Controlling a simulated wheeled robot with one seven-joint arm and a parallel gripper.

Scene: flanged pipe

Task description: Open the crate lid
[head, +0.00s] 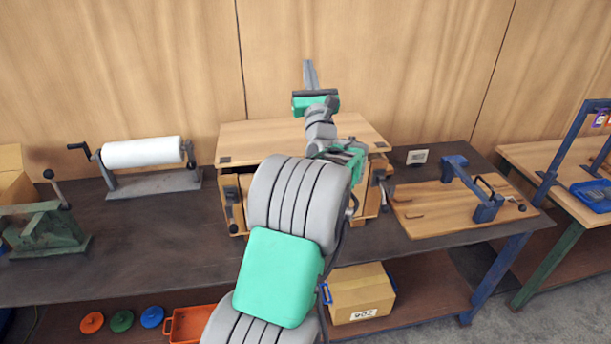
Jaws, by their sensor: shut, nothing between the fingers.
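The wooden crate (230,183) stands on the dark workbench in the middle of the head view. Its flat wooden lid (255,137) lies over the top, with dark metal plates near its front corners. I cannot tell whether the lid sits fully down or is slightly raised. A dark latch (232,208) hangs on the left of the crate's front, and another (381,186) on the right. My gripper (309,66) is shut and empty, and shows above the lid's back edge against the wall. My arm hides the middle of the crate's front and part of the lid.
A white roll on a stand (143,152) and a green machine (45,228) are on the left. A wooden board with a blue clamp (487,207) lies close on the right. The wooden wall (400,60) is behind. A cardboard box (360,289) sits on the lower shelf.

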